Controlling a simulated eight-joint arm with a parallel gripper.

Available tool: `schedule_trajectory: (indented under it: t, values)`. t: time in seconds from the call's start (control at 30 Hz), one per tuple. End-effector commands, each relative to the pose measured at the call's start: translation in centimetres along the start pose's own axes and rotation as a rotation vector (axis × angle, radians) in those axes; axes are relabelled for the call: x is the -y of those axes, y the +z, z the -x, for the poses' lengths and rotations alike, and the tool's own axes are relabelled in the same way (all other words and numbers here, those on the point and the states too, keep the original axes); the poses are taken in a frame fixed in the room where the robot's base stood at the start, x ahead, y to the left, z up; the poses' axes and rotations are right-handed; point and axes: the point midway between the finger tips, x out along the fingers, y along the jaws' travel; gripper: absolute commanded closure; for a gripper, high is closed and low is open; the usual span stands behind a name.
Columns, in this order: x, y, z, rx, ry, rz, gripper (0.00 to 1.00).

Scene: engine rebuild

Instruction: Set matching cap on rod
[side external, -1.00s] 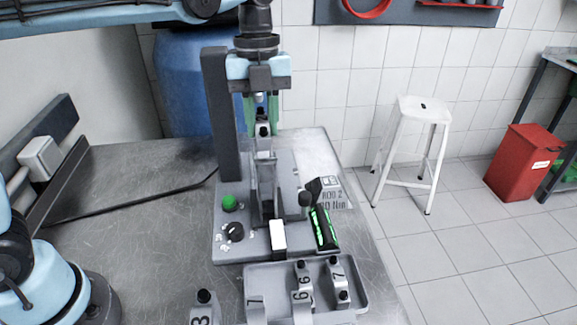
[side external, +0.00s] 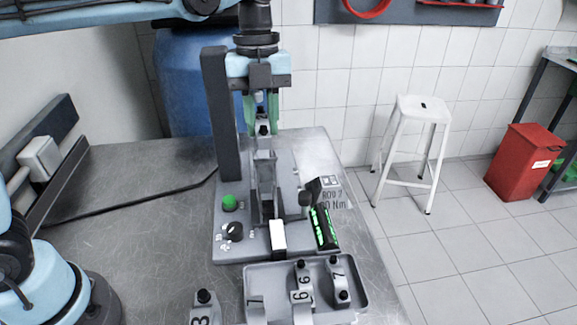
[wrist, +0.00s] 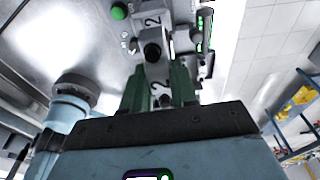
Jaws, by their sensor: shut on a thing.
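My gripper (side external: 262,103) has green fingers pointing down and is shut on a grey cap (side external: 263,128) with black bolt heads. In the wrist view the cap (wrist: 158,74) sits between the green fingers and shows a "2". A grey rod (side external: 265,170) stands upright in the fixture (side external: 229,250), directly below the cap. The rod (wrist: 152,22) also shows a "2" in the wrist view. The cap lines up roughly over the rod's top; I cannot tell whether they touch. My fingers hide part of the cap.
A grey tray (side external: 358,280) in front of the fixture holds several numbered caps. Another cap marked 3 (side external: 204,308) stands left of the tray. A dark column (side external: 220,115) rises close left of my gripper.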

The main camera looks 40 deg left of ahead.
Motion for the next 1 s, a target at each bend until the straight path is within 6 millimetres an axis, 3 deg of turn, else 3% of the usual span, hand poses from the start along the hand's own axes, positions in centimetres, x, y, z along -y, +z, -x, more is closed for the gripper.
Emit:
schedule_trajectory:
  t: [1.0]
  values:
    - [0.0, -0.7, 4.2, 0.006, 0.0, -0.003, 1.0]
